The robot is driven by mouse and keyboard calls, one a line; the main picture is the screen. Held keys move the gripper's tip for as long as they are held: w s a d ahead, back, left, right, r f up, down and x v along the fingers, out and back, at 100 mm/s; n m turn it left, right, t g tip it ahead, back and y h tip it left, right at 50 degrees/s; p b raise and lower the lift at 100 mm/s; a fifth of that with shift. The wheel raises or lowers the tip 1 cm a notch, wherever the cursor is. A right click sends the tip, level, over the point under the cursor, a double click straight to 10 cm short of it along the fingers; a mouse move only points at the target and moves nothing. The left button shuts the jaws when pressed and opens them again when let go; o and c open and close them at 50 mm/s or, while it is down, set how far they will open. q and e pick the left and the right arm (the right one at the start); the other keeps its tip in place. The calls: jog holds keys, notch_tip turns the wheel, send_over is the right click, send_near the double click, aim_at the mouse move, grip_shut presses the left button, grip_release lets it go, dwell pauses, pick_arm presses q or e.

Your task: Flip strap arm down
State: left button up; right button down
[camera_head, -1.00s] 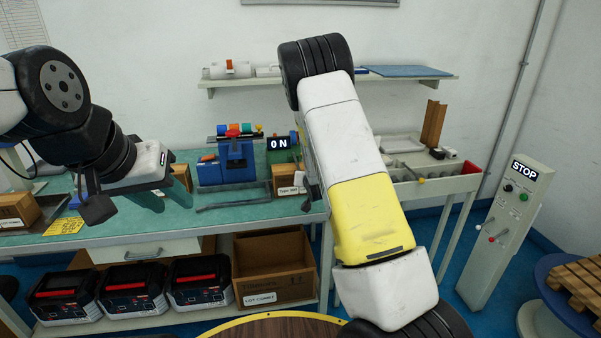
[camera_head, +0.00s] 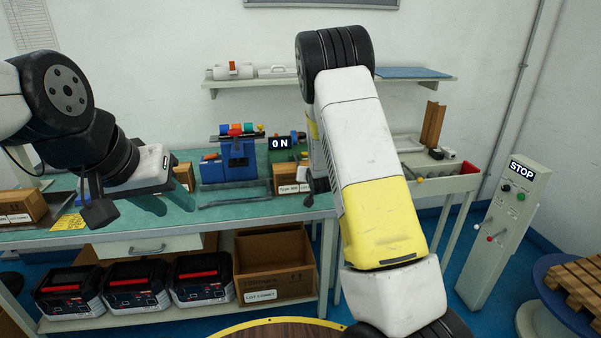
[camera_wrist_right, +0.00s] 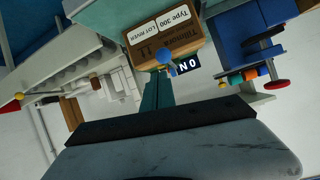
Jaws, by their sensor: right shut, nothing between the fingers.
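My right gripper (camera_wrist_right: 158,82) shows in the right wrist view with its teal fingers together and nothing between them. A small blue knob on a short stem (camera_wrist_right: 165,56) appears just beyond the fingertips, in front of a brown box; I cannot tell whether they touch. No part is clearly recognisable as the strap arm. In the head view my right arm covers the bench's right end and hides its gripper's fingers. My left gripper (camera_head: 168,201) is open and empty above the left part of the green bench (camera_head: 235,208).
A blue machine with coloured rings (camera_head: 238,158) stands on the bench beside the ON display (camera_head: 280,143). A labelled brown box (camera_head: 290,178) sits right of it. A STOP post (camera_head: 505,230) stands at the right. Cases and an open carton (camera_head: 275,265) fill the lower shelf.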

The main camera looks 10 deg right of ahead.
jog(key=s+f, duration=0.4)
jog(key=s, duration=0.2)
jog(key=shift+s+f, duration=0.2)
jog(key=shift+f, duration=0.2)
jog(key=s+a+r+g+y, duration=0.1)
jog(key=s+r+g, duration=0.1)
jog(key=s+r, duration=0.55)
jog(key=s+r+g+y, duration=0.1)
jog(key=s+r, duration=0.4)
jog(key=r, duration=0.6)
jog(key=s+r+n+g, duration=0.1)
jog(key=s+r, duration=0.2)
jog(key=s, duration=0.9)
jog(key=s+a+r+n+g, duration=0.1)
jog(key=s+r, duration=0.3)
jog(key=s, duration=0.7)
jog(key=shift+s+a+r+n+g+y, duration=0.2)
jog(key=shift+s+n+g+y, duration=0.15)
jog(key=shift+g, duration=0.45)
